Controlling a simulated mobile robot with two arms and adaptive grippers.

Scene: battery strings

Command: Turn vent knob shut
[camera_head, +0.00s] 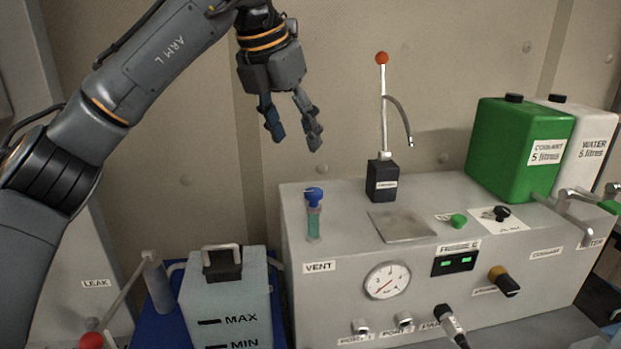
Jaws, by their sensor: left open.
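A blue knob (314,194) sits on top of a short clear tube (313,223) with teal contents. The tube stands at the left end of the grey console (420,300), above a "VENT" label (319,267) on the console's front face. My left gripper (295,139) hangs above the knob and slightly to its left in the picture, with its fingers pointing down. It is open and empty, and apart from the knob. I cannot tell from the picture whether the vent is open or shut. My right gripper is not in view.
A thin upright rod with a red ball (382,58) rises from a black block right of the knob. A green coolant can (518,150) and a white water can (588,150) stand at the back right. A tank marked MAX and MIN (228,300) stands left of the console.

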